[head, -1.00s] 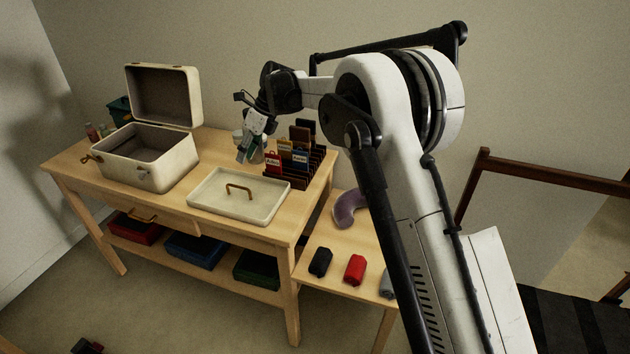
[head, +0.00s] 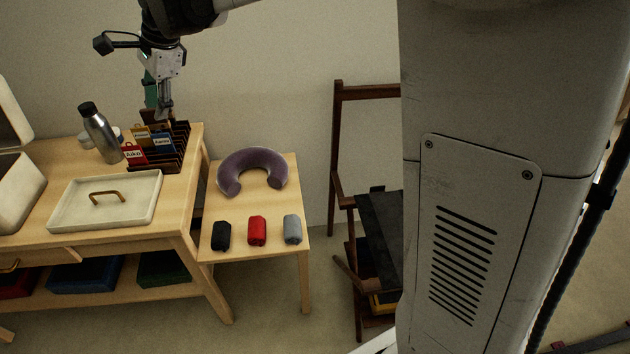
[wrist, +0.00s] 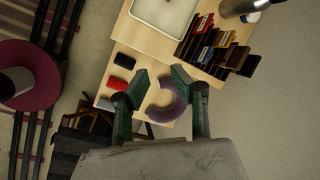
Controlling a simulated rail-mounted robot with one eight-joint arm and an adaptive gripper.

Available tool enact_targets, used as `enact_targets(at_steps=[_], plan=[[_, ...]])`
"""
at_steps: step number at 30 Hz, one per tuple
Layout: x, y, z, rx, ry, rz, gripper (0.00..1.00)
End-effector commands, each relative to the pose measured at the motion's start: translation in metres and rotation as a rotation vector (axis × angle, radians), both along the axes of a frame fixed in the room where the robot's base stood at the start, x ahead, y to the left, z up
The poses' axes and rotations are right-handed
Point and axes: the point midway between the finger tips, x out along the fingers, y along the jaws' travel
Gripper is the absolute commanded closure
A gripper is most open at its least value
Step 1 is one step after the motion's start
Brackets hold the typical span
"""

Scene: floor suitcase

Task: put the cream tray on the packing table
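The cream tray (head: 130,203), shallow with a brass handle across its middle, lies flat on the packing table (head: 160,231). It is right of the cream suitcase (head: 18,190). Part of the tray also shows at the top of the wrist view (wrist: 168,12). My gripper (head: 165,112) is raised above the card rack at the table's back right corner, apart from the tray. In the wrist view my gripper (wrist: 155,84) has its two green fingers spread, with nothing between them but the view of the side table below.
A card rack (head: 178,150) and a steel bottle (head: 100,132) stand behind the tray. The lower side table (head: 262,202) holds a purple neck pillow (head: 252,166) and black, red and grey rolls.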

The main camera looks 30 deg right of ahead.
Motion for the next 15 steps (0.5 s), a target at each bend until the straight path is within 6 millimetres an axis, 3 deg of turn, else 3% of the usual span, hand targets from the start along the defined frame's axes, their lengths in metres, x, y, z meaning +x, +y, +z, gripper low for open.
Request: enact_targets(at_steps=[6,15], plan=[[-0.057,-0.054,0.018,-0.103,-0.15,0.18,0.76],[-0.138,-0.118,0.021,-0.282,-0.33,0.439,0.76]])
